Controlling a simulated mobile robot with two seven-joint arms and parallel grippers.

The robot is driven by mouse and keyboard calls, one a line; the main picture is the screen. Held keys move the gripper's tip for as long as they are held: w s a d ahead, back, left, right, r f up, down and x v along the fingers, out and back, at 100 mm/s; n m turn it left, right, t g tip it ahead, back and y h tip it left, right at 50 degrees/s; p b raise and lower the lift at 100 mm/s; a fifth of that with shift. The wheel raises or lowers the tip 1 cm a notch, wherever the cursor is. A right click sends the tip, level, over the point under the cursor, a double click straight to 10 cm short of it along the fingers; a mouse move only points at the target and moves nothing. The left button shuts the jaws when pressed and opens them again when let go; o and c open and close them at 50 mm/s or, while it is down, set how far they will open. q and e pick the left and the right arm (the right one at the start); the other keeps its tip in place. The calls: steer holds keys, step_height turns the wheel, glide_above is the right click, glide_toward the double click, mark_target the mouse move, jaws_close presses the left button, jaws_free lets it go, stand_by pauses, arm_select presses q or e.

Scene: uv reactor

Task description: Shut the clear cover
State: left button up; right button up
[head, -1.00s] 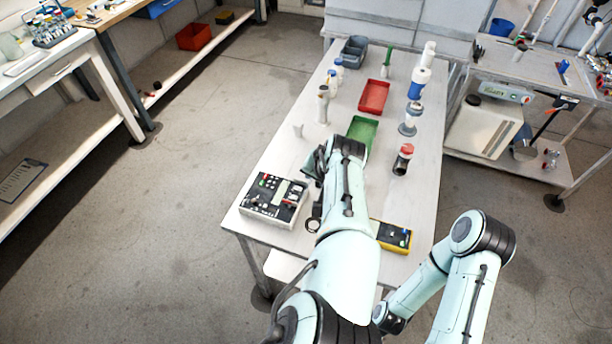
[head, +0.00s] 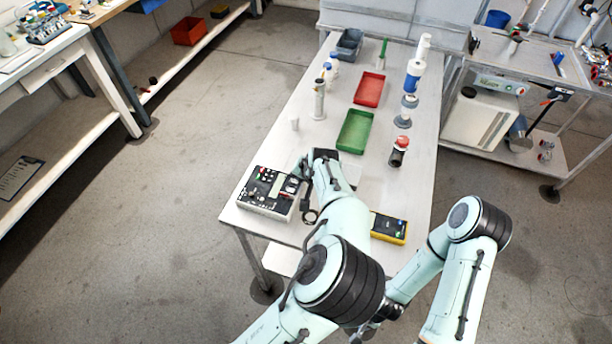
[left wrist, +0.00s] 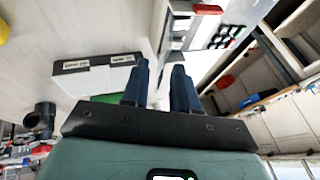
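The control box (head: 268,193), white with a black panel of knobs and buttons, sits at the near left of the table; part of it shows at the upper right of the left wrist view (left wrist: 225,35). My left gripper (head: 298,168) is beside its right edge. In the left wrist view its two dark fingers (left wrist: 160,78) stand apart with nothing between them. A white, dark-edged box with labels (left wrist: 97,66) lies left of the fingers there. I cannot clearly make out the clear cover. My right gripper is mostly hidden behind my left arm, at the bottom of the head view.
A green tray (head: 355,132) and a red tray (head: 369,88) lie farther back on the table (head: 290,145). A red-capped dark cylinder (head: 399,151) stands to the right. A yellow meter (head: 388,228) lies near my left forearm. Bottles stand along both sides.

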arm_select(q)
jaws_close()
arm_select(e)
steer(key=shift+s, duration=0.1)
arm_select(q)
steer(key=h, duration=0.1)
steer(key=a+h, duration=0.1)
steer(key=a+g+h+b, duration=0.1)
steer(key=shift+w+r+n+h, duration=0.2)
steer(key=shift+w+n+h, duration=0.1)
steer(key=shift+n, duration=0.1)
steer(key=shift+w+a+n+g+h+b, duration=0.15)
steer(key=shift+a+n+g+h+b, duration=0.3)
steer(key=shift+h, duration=0.85)
arm_select(e)
steer(key=shift+s+f, duration=1.35)
steer(key=shift+s, duration=0.15)
arm_select(q)
steer(key=shift+a+f, duration=0.1)
